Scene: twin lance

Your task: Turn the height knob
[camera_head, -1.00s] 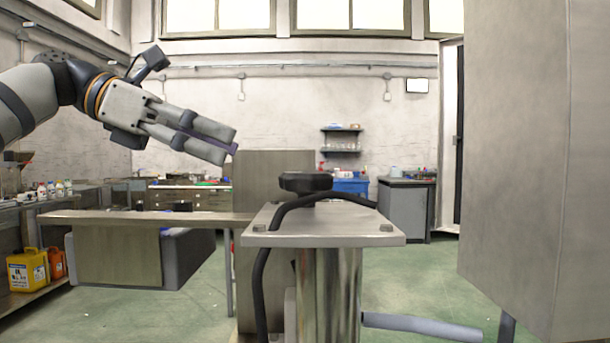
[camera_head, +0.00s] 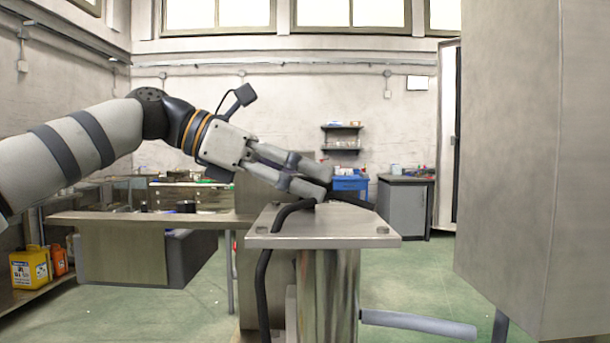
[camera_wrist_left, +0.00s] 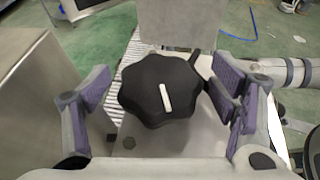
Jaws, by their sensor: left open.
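The height knob (camera_wrist_left: 148,98) is a black lobed knob with a white mark on top, seen in the left wrist view. It sits on a metal plate (camera_head: 290,240) at the top of a shiny post. My left gripper (camera_head: 322,183) is open, and in the wrist view its purple-padded fingers (camera_wrist_left: 160,105) stand on either side of the knob, with a visible gap at the left. In the head view the fingers hide the knob. My right gripper is not in view.
A black cable (camera_head: 262,290) loops over the plate and down its left side. A large grey box (camera_head: 520,170) stands close at the right. A grey bar (camera_head: 415,323) sticks out from the post's right. A flat bench (camera_head: 140,218) lies to the left.

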